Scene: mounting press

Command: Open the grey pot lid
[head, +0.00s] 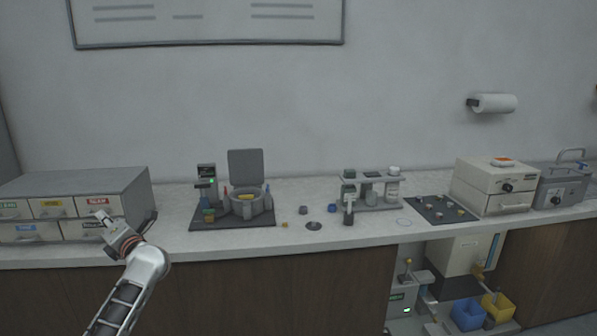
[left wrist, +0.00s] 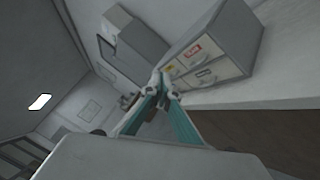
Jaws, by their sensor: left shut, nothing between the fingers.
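The round grey pot (head: 246,204) stands on a dark mat on the counter, left of centre in the head view. The pot and lid are not in the left wrist view. My right gripper is not in view.
The grey drawer cabinet (head: 130,183) stands close behind my left gripper; it also shows in the left wrist view (left wrist: 225,40). A small device (head: 207,185) stands left of the pot. A grey rack (head: 371,205) is to its right. Bare counter (head: 172,215) lies between cabinet and mat.

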